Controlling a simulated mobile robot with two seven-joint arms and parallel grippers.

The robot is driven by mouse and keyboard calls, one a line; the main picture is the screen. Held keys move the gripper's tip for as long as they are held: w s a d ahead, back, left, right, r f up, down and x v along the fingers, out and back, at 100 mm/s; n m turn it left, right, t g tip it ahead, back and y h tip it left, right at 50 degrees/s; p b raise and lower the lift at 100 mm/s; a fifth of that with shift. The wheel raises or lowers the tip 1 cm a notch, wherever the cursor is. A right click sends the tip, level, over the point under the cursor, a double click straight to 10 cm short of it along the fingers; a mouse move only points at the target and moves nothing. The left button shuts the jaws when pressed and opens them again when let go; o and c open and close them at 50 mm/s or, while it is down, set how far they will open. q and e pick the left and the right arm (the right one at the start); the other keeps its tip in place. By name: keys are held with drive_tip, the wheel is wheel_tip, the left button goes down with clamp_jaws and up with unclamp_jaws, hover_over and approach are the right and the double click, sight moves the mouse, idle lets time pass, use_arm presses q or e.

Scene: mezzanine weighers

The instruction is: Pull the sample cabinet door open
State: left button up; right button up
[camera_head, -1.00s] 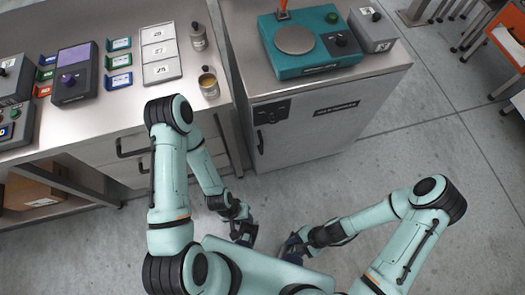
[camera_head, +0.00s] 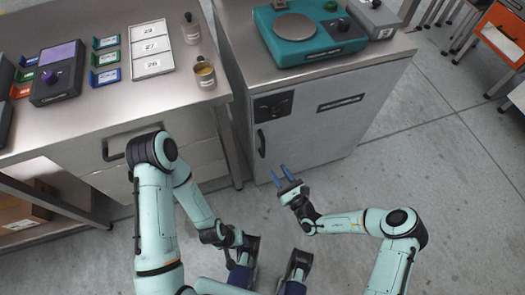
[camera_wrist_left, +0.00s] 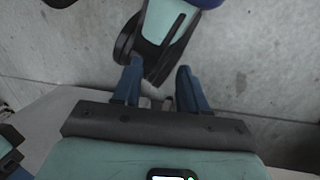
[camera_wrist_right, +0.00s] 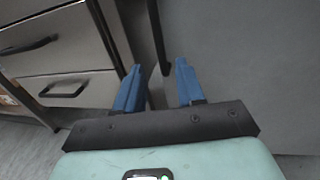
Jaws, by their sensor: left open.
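The sample cabinet (camera_head: 335,118) is a grey unit, and its front door looks shut. Its dark vertical handle (camera_head: 261,143) is at the door's left edge; the right wrist view also shows the handle (camera_wrist_right: 159,40), beyond and between the fingertips. My right gripper (camera_head: 281,173) has its blue fingers apart and empty, in front of the door and a little below the handle, not touching it. My left gripper (camera_wrist_left: 157,72) is open and empty, low over the floor near my own body; its fingers are hard to make out in the head view.
A teal weigher (camera_head: 308,45) stands on the cabinet. A bench (camera_head: 115,112) with drawers is at the left, carrying card holders, a numbered tray (camera_head: 151,48) and a small jar (camera_head: 204,74). Floor (camera_head: 430,160) is clear to the right of the cabinet.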

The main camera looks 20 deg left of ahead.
sight(264, 151)
drive_tip(key=b+x, duration=0.3)
drive_tip(key=x, duration=0.8)
drive_tip(key=shift+s+f, duration=0.1)
drive_tip(key=shift+f, duration=0.05)
drive_tip(key=shift+w+a, duration=0.35)
drive_tip(key=shift+a, duration=0.05)
use_arm(q)
drive_tip(key=w+a+f+t, duration=0.1)
drive_tip(key=w+a+f, duration=0.1)
drive_tip(key=w+f, duration=0.2)
drive_tip(key=shift+w+a+t+y, duration=0.3)
drive_tip(key=shift+w+y, duration=0.1)
drive_tip(key=shift+w, duration=0.15)
use_arm(e)
clamp_jaws()
